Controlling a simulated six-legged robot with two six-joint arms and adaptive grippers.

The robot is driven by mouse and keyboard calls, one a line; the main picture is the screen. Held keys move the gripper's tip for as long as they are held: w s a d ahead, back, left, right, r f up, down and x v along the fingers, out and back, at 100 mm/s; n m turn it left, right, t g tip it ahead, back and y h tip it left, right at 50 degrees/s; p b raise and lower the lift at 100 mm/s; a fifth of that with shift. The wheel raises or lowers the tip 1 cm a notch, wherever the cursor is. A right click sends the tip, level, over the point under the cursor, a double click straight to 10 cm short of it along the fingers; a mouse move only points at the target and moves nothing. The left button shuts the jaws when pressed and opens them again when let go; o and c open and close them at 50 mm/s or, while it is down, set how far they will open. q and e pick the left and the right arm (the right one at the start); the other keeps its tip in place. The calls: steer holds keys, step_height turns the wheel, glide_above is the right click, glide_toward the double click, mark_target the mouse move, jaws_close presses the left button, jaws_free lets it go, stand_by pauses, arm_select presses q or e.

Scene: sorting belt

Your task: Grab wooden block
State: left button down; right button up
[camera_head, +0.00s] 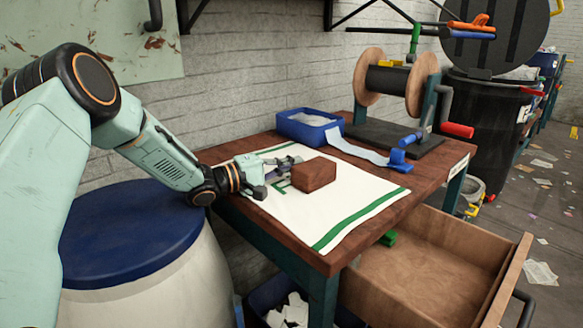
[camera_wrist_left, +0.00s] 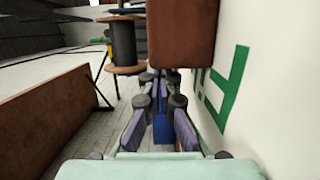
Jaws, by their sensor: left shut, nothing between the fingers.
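The brown wooden block (camera_head: 314,175) sits on a white cloth with green stripes (camera_head: 258,206) on the table. In the left wrist view the block (camera_wrist_left: 181,35) fills the top middle, just beyond and beside the fingertips. My left gripper (camera_head: 283,165) comes in from the left, low over the cloth, with its fingers close to the block's left side. Its fingers (camera_wrist_left: 160,82) are shut with nothing between them. Whether the fingers touch the block cannot be told. My right gripper is not in view.
A blue tray (camera_head: 292,125) stands behind the block. An open drawer (camera_head: 425,268) juts out at front right. A blue-lidded barrel (camera_head: 135,230) stands left.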

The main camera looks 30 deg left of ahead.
mark_target(301, 174)
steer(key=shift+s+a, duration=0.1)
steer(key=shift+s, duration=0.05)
arm_select(q)
steer(key=shift+d+p, duration=0.3)
steer(key=shift+d, duration=0.05)
steer(key=d+p, duration=0.1)
steer(key=s+d, duration=0.1)
steer(key=d, duration=0.1)
steer(key=s+d+p, duration=0.1)
steer(key=d, duration=0.1)
steer(key=shift+d+r+p, duration=0.15)
steer(key=shift+p, duration=0.15)
steer(key=s+d, duration=0.1)
steer(key=d, duration=0.2)
steer(key=s+d, duration=0.1)
steer(key=d, duration=0.3)
steer(key=s+d+p, duration=0.1)
steer(key=s+d, duration=0.1)
steer(key=d, duration=0.2)
steer(key=shift+f, duration=0.2)
steer(key=shift+a, duration=0.1)
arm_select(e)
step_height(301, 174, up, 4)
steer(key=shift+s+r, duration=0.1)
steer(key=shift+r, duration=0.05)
arm_select(q)
steer(key=shift+w, duration=0.1)
